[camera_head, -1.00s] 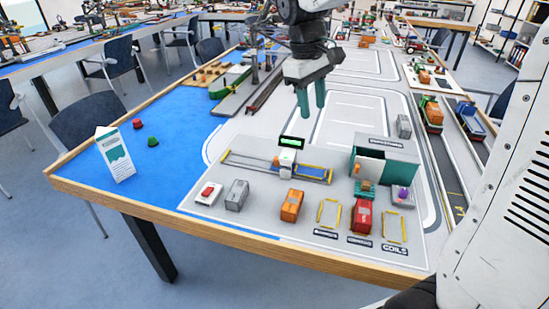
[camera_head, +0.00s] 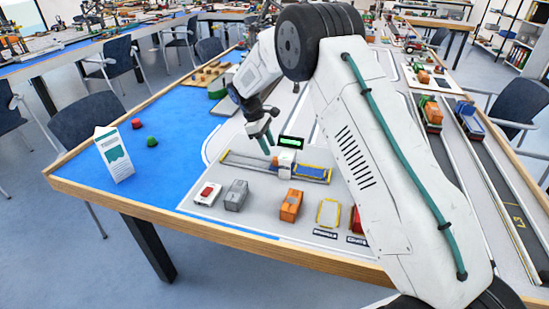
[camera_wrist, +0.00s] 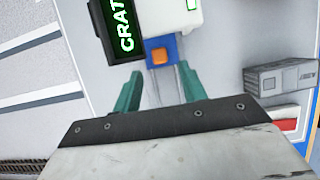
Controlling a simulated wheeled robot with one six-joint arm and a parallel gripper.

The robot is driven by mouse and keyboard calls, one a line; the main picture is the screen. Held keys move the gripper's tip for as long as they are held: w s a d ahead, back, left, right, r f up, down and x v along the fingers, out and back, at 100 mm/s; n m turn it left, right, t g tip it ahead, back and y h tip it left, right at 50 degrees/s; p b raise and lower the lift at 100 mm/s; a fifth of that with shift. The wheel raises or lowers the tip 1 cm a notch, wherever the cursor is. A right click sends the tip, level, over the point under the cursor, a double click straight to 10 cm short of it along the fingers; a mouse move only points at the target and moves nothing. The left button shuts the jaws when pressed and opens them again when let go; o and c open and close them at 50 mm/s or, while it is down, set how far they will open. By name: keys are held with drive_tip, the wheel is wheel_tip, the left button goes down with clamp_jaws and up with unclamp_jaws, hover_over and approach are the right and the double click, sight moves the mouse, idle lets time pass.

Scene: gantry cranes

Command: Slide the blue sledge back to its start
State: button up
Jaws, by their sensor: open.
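In the wrist view, a small blue block with an orange square on top, seemingly the blue sledge (camera_wrist: 162,50), sits on a narrow track beside a white housing (camera_wrist: 165,15). My gripper (camera_wrist: 158,76) is open, with its teal fingers apart and the block just beyond their tips, roughly centred between them. No contact shows. In the head view, my gripper (camera_head: 267,140) points down above the left part of the rail unit (camera_head: 240,164). The white housing (camera_head: 285,158) stands mid-rail, and a blue panel (camera_head: 313,171) lies to its right. I cannot clearly make out the sledge there.
A black display with green letters (camera_wrist: 115,25) stands beside the housing. A grey container (camera_head: 236,195), a white-and-red block (camera_head: 207,194) and an orange container (camera_head: 291,205) stand in front of the rail. My arm hides much of the right side.

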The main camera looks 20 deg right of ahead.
sight(274, 157)
drive_tip(key=x, duration=0.6)
clamp_jaws()
